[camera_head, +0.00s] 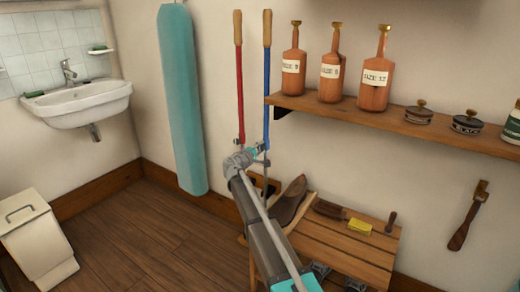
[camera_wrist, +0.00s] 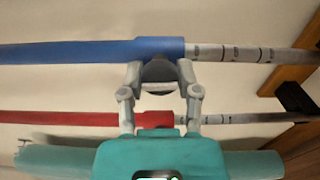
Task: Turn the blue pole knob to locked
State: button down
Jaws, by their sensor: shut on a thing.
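The blue pole (camera_head: 266,80) stands upright against the wall, with a wooden handle on top. In the wrist view the blue pole (camera_wrist: 90,50) lies across the top, its blue sleeve ending at a grey, marked lower tube (camera_wrist: 235,53). In the head view my gripper (camera_head: 260,151) hides the knob.
A red pole (camera_head: 239,85) stands just left of the blue one. A shelf (camera_head: 440,130) with bottles and tins is close on the right. A wooden bench (camera_head: 350,250) with a shoe and brushes is below. A teal ironing board (camera_head: 180,100) hangs to the left.

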jog(key=shift+m, duration=0.5)
jog(key=shift+c, duration=1.5)
grip_release()
jog(key=shift+s+a, duration=0.1)
jog(key=v, duration=1.1)
jog(key=shift+s+a, duration=0.2)
jog(key=shift+s, duration=0.1)
jog(key=shift+d, duration=0.1)
